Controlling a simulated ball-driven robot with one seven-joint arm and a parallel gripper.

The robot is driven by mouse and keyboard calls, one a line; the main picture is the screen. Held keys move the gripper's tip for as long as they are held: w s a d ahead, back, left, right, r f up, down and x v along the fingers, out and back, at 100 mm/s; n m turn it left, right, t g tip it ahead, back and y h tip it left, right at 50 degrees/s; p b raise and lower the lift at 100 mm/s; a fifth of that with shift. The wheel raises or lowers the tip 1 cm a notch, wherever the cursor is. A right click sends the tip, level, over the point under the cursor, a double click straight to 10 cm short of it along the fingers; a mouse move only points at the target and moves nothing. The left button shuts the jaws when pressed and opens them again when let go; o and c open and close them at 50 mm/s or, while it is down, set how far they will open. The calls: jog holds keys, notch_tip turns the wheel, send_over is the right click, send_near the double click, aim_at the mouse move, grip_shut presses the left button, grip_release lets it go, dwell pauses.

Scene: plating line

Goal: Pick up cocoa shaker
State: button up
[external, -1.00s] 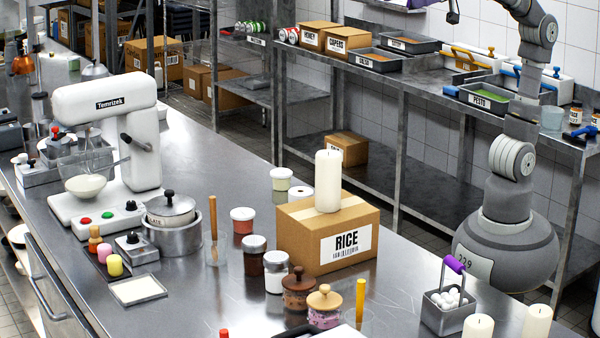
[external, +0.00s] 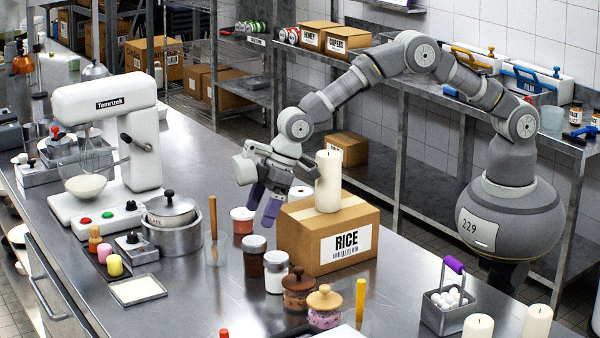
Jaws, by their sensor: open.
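The cocoa shaker appears to be the dark brown jar with a silver lid (external: 255,262), upright on the steel counter to the left of the RICE box; I cannot read a label on it. My gripper (external: 261,203) is open, its two purple fingers pointing down over the counter behind the box. It is apart from the brown jar, above and behind it in the picture. Nothing shows between the fingers.
The RICE box (external: 345,246) with a tall white candle (external: 328,182) on it stands close beside my gripper. A red jar (external: 243,222), a white silver-lidded jar (external: 276,273) and a steel pot (external: 174,236) stand near the brown jar. A mixer (external: 135,140) stands at left.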

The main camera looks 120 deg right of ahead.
aim_at(258, 239)
jog(key=f, duration=0.5)
jog(key=w+f+b, duration=0.1)
jog(key=f, duration=0.2)
jog(key=shift+d, duration=0.1)
jog(key=shift+w+f, duration=0.2)
jog(key=shift+r, duration=0.1)
jog(key=c, duration=1.2)
